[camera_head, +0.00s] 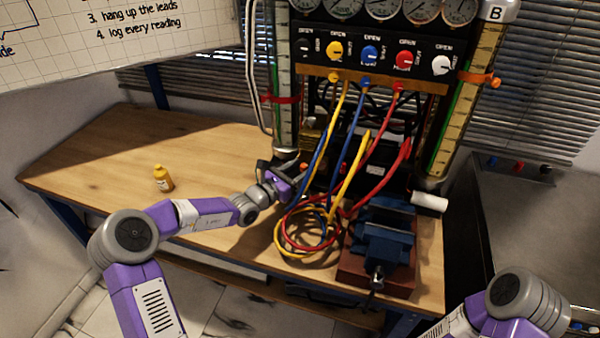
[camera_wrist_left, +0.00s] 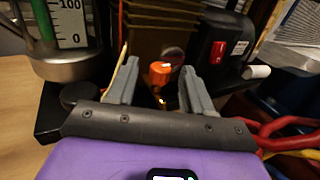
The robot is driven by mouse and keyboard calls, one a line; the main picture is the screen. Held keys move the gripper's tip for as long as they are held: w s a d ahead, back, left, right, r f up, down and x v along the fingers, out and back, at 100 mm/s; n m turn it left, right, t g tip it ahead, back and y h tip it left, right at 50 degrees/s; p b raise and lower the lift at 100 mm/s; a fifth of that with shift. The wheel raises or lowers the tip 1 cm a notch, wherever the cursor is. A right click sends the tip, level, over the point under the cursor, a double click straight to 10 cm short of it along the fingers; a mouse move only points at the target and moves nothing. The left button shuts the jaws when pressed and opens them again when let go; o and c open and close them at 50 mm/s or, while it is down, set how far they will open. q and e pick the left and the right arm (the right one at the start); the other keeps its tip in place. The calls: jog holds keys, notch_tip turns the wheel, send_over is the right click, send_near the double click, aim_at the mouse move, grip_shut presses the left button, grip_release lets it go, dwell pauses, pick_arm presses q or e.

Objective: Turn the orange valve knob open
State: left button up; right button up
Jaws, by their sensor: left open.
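The orange valve knob (camera_wrist_left: 160,72) shows in the left wrist view, low in front of a brown ribbed block. My left gripper (camera_wrist_left: 158,82) is open, with one grey finger on each side of the knob and a visible gap on both sides. In the head view my left gripper (camera_head: 292,176) is at the foot of the left glass column, and I cannot make out the knob there. My right arm (camera_head: 515,305) shows at the lower right, but its gripper is out of view.
Yellow, blue and red hoses (camera_head: 315,228) hang and coil right of my left gripper. A blue vise (camera_head: 388,235) stands at the bench front. A yellow bottle (camera_head: 163,178) stands on the left of the bench (camera_head: 110,150), which is otherwise clear there. Another orange fitting (camera_head: 492,80) is on column B.

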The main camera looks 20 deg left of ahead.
pick_arm(q)
jog(key=shift+w+d, duration=0.1)
jog(key=shift+w, duration=0.1)
jog(key=shift+c, duration=0.3)
grip_shut()
